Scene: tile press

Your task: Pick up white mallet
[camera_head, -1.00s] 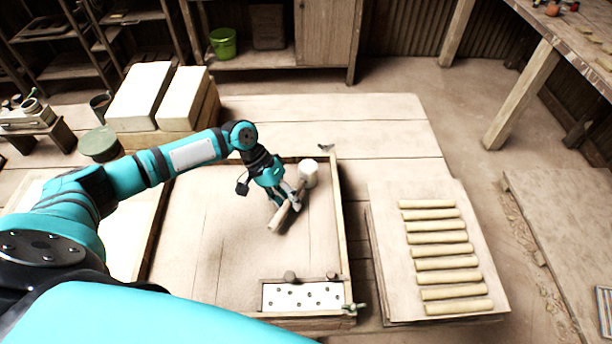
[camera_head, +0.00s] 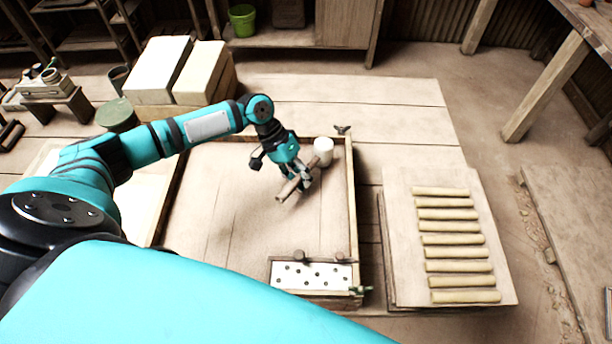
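The white mallet has a pale cylindrical head (camera_head: 323,151) and a light wooden handle (camera_head: 288,189). It is at the upper right of the shallow wooden tray (camera_head: 215,215), with the head near the tray's right rim. The handle points down and left in the picture. My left gripper (camera_head: 303,180) comes down from above and is closed around the handle, below the head. The fingers hide part of the handle. Whether the mallet is clear of the tray floor is hard to tell. My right gripper is not in view.
A white plate with holes (camera_head: 312,276) lies at the tray's front right. To the right, a board (camera_head: 400,240) bears several pale clay rolls (camera_head: 455,240). Pale blocks (camera_head: 158,68) and a green round lid (camera_head: 117,114) are behind my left arm.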

